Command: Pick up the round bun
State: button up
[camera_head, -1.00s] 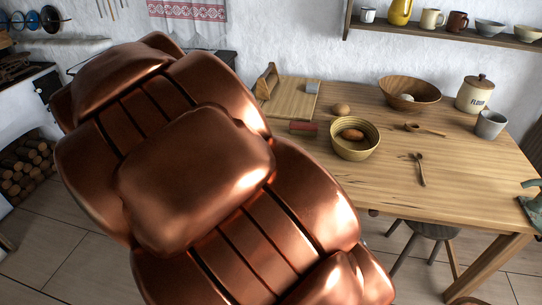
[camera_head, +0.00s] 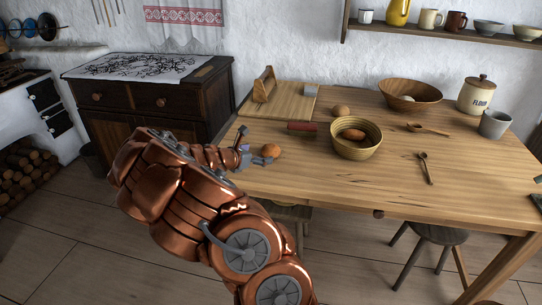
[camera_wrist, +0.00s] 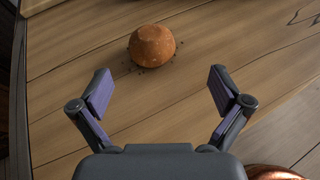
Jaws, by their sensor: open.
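A round orange-brown bun (camera_head: 270,151) sits on the near left part of the wooden table (camera_head: 300,178), with dark crumbs around it. In the wrist view the bun (camera_wrist: 152,45) lies ahead of the fingertips, slightly left of the middle between them. My gripper (camera_head: 257,158) is beside the bun in the head view, low over the table's left end. In the wrist view my gripper (camera_wrist: 160,85) has its two purple-padded fingers spread wide with nothing between them. The bun is apart from both fingers.
A yellowish bowl (camera_head: 371,150) holds a brown roll (camera_head: 353,134). Another brown roll (camera_head: 341,109) lies behind it. A red-brown block (camera_head: 301,127) and a wooden board (camera_head: 295,108) are behind the bun. Spoons, a large wooden bowl (camera_head: 428,91) and a flour jar (camera_head: 475,94) stand farther right.

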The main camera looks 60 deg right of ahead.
aim_at(266, 151)
jog(key=shift+w+d+f+n, duration=0.15)
jog(key=shift+d+f+n, duration=0.05)
jog(key=shift+f, duration=0.2)
jog(key=shift+w+d+f+n, duration=0.1)
jog(key=shift+d+f+n, duration=0.1)
jog(key=shift+f, duration=0.15)
jog(key=shift+x, duration=1.05)
jog(key=shift+w+r+x, duration=0.15)
jog(key=shift+x, duration=0.8)
jog(key=shift+w+r+x, duration=0.1)
jog(key=shift+w+x, duration=0.1)
jog(key=shift+x, duration=1.6)
jog(key=shift+c, duration=0.3)
jog(key=c, duration=1.1)
jog(key=shift+r, duration=0.15)
